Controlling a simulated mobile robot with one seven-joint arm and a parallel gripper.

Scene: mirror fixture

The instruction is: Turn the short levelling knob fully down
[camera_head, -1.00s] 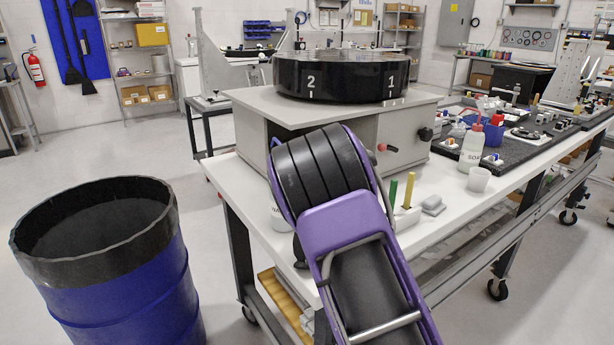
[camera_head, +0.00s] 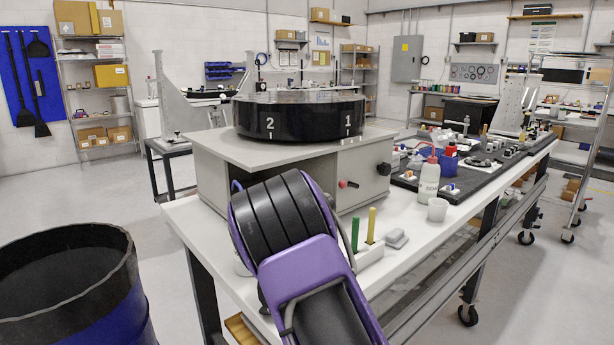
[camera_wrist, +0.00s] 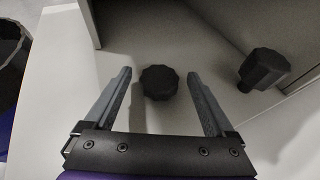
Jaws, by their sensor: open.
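In the wrist view, a low black scalloped knob (camera_wrist: 159,84) stands on the pale surface, between the fingers of my gripper (camera_wrist: 159,75). The gripper is open, with a finger on each side of the knob and a visible gap on both sides. A second black knob (camera_wrist: 266,67), on a visible stem, is to the right, outside the fingers. The low knob looks like the short levelling knob. I cannot tell the fingertips' height relative to it. In the head view, my purple and black arm hides the gripper and both these knobs.
A grey cabinet (camera_head: 222,172) bearing a black drum (camera_head: 300,117) stands on the white bench (camera_head: 400,262). Green (camera_head: 355,234) and yellow (camera_head: 371,225) sticks, a white cup (camera_head: 437,210) and a bottle (camera_head: 428,180) stand right of my arm. A blue bin (camera_head: 115,318) is at lower left.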

